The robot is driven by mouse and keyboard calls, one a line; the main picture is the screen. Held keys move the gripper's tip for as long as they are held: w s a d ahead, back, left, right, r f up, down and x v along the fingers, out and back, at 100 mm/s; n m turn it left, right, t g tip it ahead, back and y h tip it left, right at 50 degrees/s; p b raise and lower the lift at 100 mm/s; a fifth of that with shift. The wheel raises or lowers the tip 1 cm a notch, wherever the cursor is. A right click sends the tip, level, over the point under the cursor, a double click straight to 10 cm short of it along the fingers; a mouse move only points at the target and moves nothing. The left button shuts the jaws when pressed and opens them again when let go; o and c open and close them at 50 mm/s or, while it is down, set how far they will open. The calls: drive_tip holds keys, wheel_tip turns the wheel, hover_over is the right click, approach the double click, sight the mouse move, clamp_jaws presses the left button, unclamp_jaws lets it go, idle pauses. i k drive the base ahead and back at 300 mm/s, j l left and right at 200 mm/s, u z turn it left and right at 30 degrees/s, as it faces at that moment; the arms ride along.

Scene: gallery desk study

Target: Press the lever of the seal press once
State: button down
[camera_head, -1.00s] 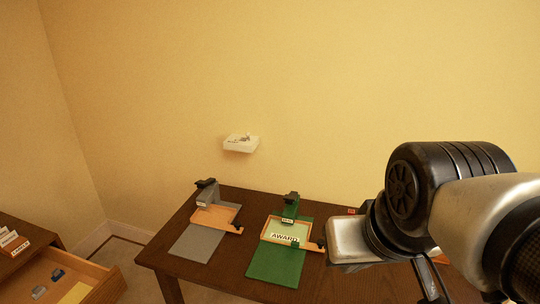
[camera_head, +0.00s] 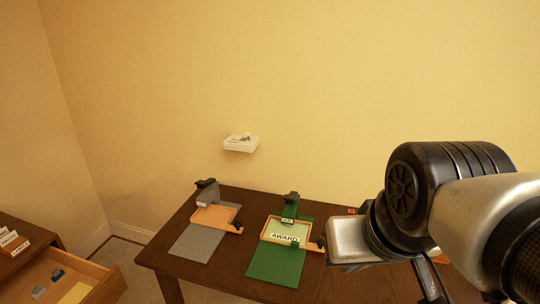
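A green press (camera_head: 289,208) stands on the dark desk with a small label, probably reading SEAL. Its black lever end (camera_head: 291,196) is at the top back. An orange-rimmed tray in front of it holds a pale sheet marked AWARD (camera_head: 285,237). A grey press (camera_head: 212,212) with a black lever end (camera_head: 206,183) stands to its left; its small label is unreadable. My arm reaches in from the right, and its silver end is just right of the green press's tray. My gripper's fingertips cannot be made out, and nothing is seen held.
A green mat (camera_head: 274,265) and a grey mat (camera_head: 194,244) lie in front of the presses. A white wall shelf (camera_head: 240,144) holds small items. An open drawer (camera_head: 100,277) at lower left contains small blue and grey pieces and a yellow sheet. My arm hides the desk's right side.

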sight(289, 198)
drive_tip(key=i+j, duration=0.15)
drive_tip(key=j, duration=0.15)
drive_tip(key=i+j, duration=0.15)
drive_tip(key=j, duration=0.2)
drive_tip(key=i+j, duration=0.15)
drive_tip(key=j, duration=0.15)
drive_tip(key=i+j+z, duration=0.1)
drive_tip(key=j, duration=0.2)
drive_tip(key=i, duration=0.05)
